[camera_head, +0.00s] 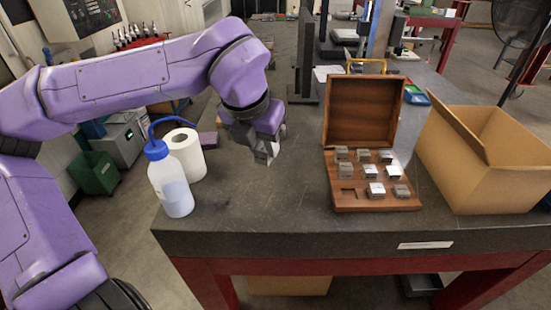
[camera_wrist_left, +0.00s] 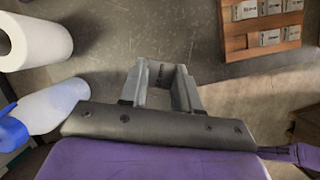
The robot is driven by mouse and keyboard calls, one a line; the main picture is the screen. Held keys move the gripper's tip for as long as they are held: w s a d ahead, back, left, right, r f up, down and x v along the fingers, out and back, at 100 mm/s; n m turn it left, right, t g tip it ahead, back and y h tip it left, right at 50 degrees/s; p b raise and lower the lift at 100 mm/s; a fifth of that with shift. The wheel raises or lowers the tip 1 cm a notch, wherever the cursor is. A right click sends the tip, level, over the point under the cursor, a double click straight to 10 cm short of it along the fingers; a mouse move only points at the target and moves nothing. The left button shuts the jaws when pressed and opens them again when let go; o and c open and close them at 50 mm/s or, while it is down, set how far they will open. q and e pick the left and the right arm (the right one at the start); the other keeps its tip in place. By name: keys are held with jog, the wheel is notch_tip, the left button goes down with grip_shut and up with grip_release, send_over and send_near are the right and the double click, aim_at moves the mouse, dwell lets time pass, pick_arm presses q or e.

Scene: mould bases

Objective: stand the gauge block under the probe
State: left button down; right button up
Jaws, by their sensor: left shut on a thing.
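My left gripper (camera_head: 266,150) is above the dark stone table, right of the paper roll, pointing down. It is shut on a small pale metal gauge block (camera_head: 272,149). In the left wrist view the left gripper (camera_wrist_left: 165,78) shows with the block (camera_wrist_left: 160,73) between its fingers, mostly hidden by them. A wooden case (camera_head: 374,208) stands open with several similar metal blocks in it and one empty slot at its front left. I cannot clearly make out a probe; a dark upright stand (camera_head: 305,55) rises at the back. My right gripper is not in view.
A blue-capped bottle (camera_head: 172,190) and a paper roll (camera_head: 186,153) stand at the table's left edge. An open cardboard box (camera_head: 490,165) is at the right. The stone table (camera_head: 270,205) is clear between the bottle and the wooden case.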

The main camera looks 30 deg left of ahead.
pick_arm(q)
jog(key=w+a+f, duration=0.2)
jog(key=w, duration=0.1)
jog(key=w+a+f+p, duration=0.1)
jog(key=w+a+f, duration=0.1)
jog(key=w+f, duration=0.1)
jog(key=w+a+f+p, duration=0.1)
jog(key=w+a+f, duration=0.1)
jog(key=w+f, duration=0.1)
jog(key=shift+w+a+f, duration=0.1)
jog(key=shift+w+f, duration=0.15)
jog(key=f, duration=0.3)
jog(key=shift+s+a, duration=0.35)
jog(key=shift+a, duration=0.05)
jog(key=shift+d+f, duration=0.1)
jog(key=shift+f, duration=0.15)
jog(key=shift+w+f, duration=0.15)
jog(key=shift+w, duration=0.2)
jog(key=shift+f, duration=0.1)
jog(key=c, duration=0.8)
grip_release()
jog(key=shift+s, duration=0.2)
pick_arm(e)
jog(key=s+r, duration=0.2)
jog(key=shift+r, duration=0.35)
